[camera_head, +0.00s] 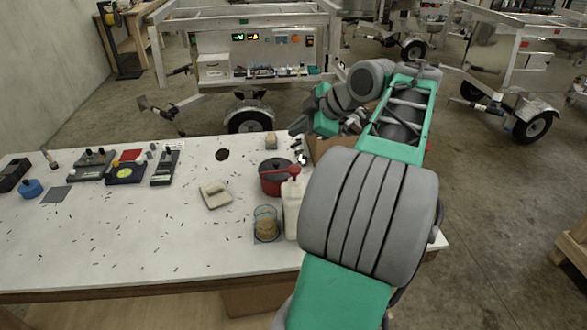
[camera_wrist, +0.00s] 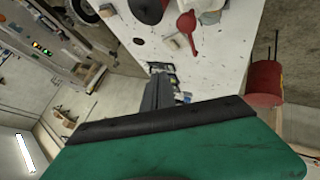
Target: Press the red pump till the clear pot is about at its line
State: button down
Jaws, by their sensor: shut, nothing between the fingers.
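The red pump (camera_head: 291,171) tops a white bottle (camera_head: 291,212) near the table's front right; its nozzle points left. The pump also shows from above in the wrist view (camera_wrist: 187,22). The clear pot (camera_head: 266,222) stands just left of the bottle, with amber contents in its lower part. I cannot make out its line clearly. My gripper (camera_head: 297,127) is shut and empty, above and behind the pump and apart from it. Its dark fingers (camera_wrist: 160,72) also show in the wrist view. My forearm hides the area right of the bottle.
A beige block (camera_head: 215,195) lies left of the clear pot. A small tan block (camera_head: 271,141) is at the back edge. Tools stand at the far left. A red cylinder (camera_wrist: 265,82) shows at the wrist view's right.

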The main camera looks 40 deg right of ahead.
aim_at(293, 167)
notch_tip(293, 167, down, 8)
jog(key=b, duration=0.6)
jog(key=shift+f, duration=0.2)
jog(key=shift+b, duration=0.3)
dwell(1.2)
jog(key=shift+f+b, duration=0.35)
jog(key=shift+b, duration=0.05)
jog(key=shift+s+f+b, duration=0.1)
jog(key=shift+f+b, duration=0.95)
jog(key=shift+f, duration=0.1)
dwell(0.8)
jog(key=shift+r, duration=0.1)
jog(key=shift+r+p, duration=1.2)
jog(key=shift+r, duration=0.2)
jog(key=shift+r+p, duration=2)
jog(key=shift+r, duration=0.55)
